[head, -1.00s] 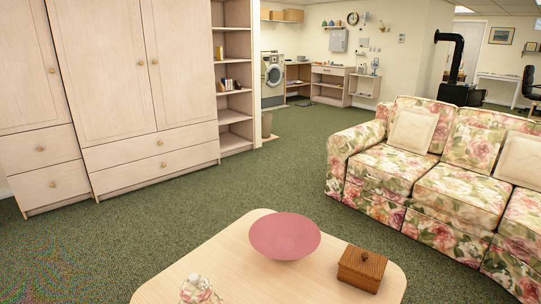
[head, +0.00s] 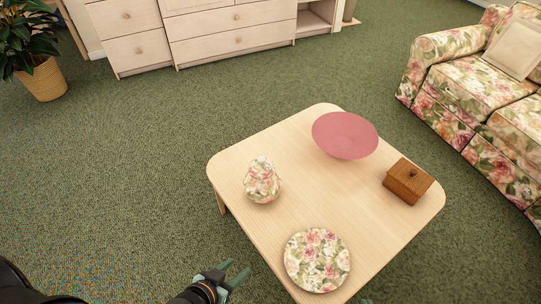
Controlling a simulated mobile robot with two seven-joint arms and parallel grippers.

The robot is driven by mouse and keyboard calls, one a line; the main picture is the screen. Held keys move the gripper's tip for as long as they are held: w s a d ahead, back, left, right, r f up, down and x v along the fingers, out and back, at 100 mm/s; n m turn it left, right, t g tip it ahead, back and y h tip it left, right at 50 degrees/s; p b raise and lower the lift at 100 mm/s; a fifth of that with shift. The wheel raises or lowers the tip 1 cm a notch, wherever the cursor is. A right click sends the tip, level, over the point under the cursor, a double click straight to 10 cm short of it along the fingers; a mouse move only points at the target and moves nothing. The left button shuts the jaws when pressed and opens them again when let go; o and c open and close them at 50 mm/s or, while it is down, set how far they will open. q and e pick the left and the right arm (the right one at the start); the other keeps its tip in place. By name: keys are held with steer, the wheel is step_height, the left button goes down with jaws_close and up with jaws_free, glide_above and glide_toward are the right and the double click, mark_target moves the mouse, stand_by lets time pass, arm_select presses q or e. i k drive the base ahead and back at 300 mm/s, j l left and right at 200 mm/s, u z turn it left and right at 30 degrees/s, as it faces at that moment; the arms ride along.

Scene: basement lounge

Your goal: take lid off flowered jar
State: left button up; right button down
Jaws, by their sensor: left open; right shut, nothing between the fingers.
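The flowered jar (head: 262,187) stands upright near the left edge of the light wooden coffee table (head: 290,200). Its rounded lid (head: 260,165) sits on top, in a similar floral pattern. My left gripper (head: 236,274) is low in the head view, left of the table's near part. It is open and empty, apart from the jar and nearer to me. Only a small tip of my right gripper (head: 365,299) shows at the bottom edge, right of the flowered plate. It is shut and holds nothing; most of it is out of view.
A flowered plate (head: 317,260) lies at the table's near end. A floral sofa (head: 470,100) is at right. Bare tabletop lies around the jar, and open carpet left of the table.

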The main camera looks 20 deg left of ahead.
mark_target(261, 168)
steer(key=i+j+z, duration=0.1)
steer(key=j+z, duration=0.25)
steer(key=j, duration=0.25)
steer(key=j+z, duration=0.3)
steer(key=j, duration=0.3)
steer(key=i+j+z, duration=0.2)
steer(key=j+z, duration=0.15)
steer(key=i+j, duration=0.05)
steer(key=j, duration=0.05)
